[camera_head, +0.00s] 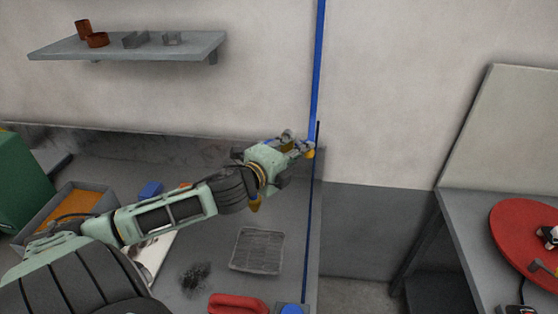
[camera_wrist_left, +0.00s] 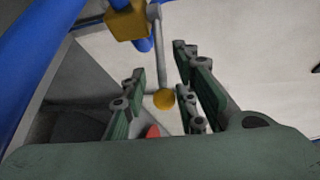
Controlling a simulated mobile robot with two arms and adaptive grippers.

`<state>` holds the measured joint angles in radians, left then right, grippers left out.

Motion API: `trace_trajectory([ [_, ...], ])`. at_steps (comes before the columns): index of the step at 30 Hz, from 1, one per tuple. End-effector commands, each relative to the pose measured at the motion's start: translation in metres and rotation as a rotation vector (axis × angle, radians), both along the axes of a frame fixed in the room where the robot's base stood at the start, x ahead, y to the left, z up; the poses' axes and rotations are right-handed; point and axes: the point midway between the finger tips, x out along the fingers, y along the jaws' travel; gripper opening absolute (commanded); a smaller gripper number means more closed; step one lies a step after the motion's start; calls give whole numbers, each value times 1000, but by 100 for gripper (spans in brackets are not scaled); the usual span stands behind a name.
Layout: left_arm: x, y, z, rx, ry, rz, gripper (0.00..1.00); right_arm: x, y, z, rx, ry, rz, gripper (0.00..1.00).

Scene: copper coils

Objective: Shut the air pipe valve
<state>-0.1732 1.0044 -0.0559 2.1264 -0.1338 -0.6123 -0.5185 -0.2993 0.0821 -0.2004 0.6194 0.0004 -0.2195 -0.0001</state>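The blue air pipe (camera_head: 317,70) runs down the wall; a blue pipe also fills the upper left of the left wrist view (camera_wrist_left: 40,42). The valve has a yellow body (camera_wrist_left: 127,22) and a thin grey lever (camera_wrist_left: 163,58) ending in a yellow ball knob (camera_wrist_left: 164,99). In the head view a small yellow part (camera_head: 310,153) shows at the gripper's tip. My left gripper (camera_head: 298,147) is at the pipe. In the wrist view its fingers (camera_wrist_left: 160,75) are open, with the lever and knob between them; no finger clearly touches the knob. My right gripper is out of view.
Below my left arm is a grey bench (camera_head: 215,255) with a wire mesh tray (camera_head: 257,250), a red object (camera_head: 238,304) and an orange-filled bin (camera_head: 80,203). A wall shelf (camera_head: 195,50) hangs upper left. A second table (camera_head: 450,215) with a red disc (camera_head: 510,235) stands right.

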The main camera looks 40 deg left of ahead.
Motion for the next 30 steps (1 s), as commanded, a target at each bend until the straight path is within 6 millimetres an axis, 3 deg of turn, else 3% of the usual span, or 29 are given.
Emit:
trace_trajectory([
  [18,-84,-6,13,-2,5,-1,27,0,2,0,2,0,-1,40],
  [30,-100,-6,18,2,3,0,27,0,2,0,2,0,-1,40],
])
